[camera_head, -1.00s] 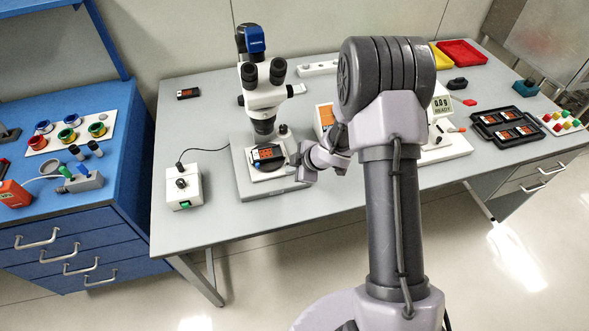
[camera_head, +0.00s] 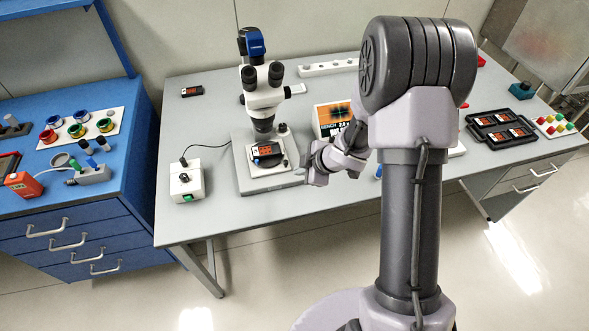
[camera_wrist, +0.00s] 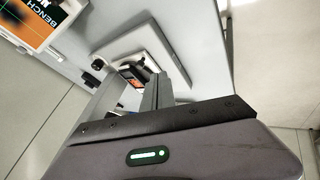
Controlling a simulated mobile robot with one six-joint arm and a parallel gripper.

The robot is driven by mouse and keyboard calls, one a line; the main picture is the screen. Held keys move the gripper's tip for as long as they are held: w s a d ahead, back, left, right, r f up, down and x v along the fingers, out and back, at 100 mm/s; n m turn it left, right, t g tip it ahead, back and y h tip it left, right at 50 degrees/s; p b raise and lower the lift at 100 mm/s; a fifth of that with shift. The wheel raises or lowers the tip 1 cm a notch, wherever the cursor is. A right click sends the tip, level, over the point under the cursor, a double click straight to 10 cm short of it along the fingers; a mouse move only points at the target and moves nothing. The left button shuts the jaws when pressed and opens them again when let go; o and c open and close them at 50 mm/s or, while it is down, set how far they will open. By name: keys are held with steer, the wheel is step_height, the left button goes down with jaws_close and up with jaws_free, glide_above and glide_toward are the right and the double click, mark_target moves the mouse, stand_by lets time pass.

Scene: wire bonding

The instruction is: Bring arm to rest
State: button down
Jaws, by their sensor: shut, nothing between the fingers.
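My arm rises at the right of the head view, with its elbow up and its forearm folded down toward the bench. My gripper (camera_head: 302,172) is shut and empty, above the bench just right of the microscope station's base. It also shows in the wrist view (camera_wrist: 150,90). The microscope (camera_head: 264,95) stands upright on its grey base (camera_head: 246,180). A dark chip carrier with orange parts (camera_head: 267,152) lies on the stage below the lens, apart from my gripper.
The grey bench (camera_head: 225,222) is clear along its front left. A white switch box (camera_head: 187,181) stands left of the microscope. A monitor (camera_head: 330,117) stands close behind my wrist. A black tray (camera_head: 503,130) lies at the right. A blue cabinet (camera_head: 90,215) adjoins at left.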

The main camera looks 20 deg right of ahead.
steer(key=s+d+r+m+t+h+b, duration=0.1)
steer(key=s+d+r+m+h+b, duration=0.25)
steer(key=r, duration=0.55)
steer(key=s+d+r+m+h+b, duration=0.15)
steer(key=s+r+m, duration=0.25)
steer(key=r+m, duration=0.4)
steer(key=s+a+r+m+y+b, duration=0.1)
steer(key=s+a+m, duration=0.1)
steer(key=s, duration=0.4)
steer(key=s+a+r+m+g+y, duration=0.1)
steer(key=s+a+m, duration=0.2)
steer(key=s+a, duration=0.2)
steer(key=s+a+r+m+y+b, duration=0.1)
steer(key=s+a+m, duration=0.2)
steer(key=s, duration=0.6)
steer(key=shift+s+a+r+b, duration=0.15)
steer(key=shift+s+a+b, duration=0.15)
steer(key=shift+a, duration=0.25)
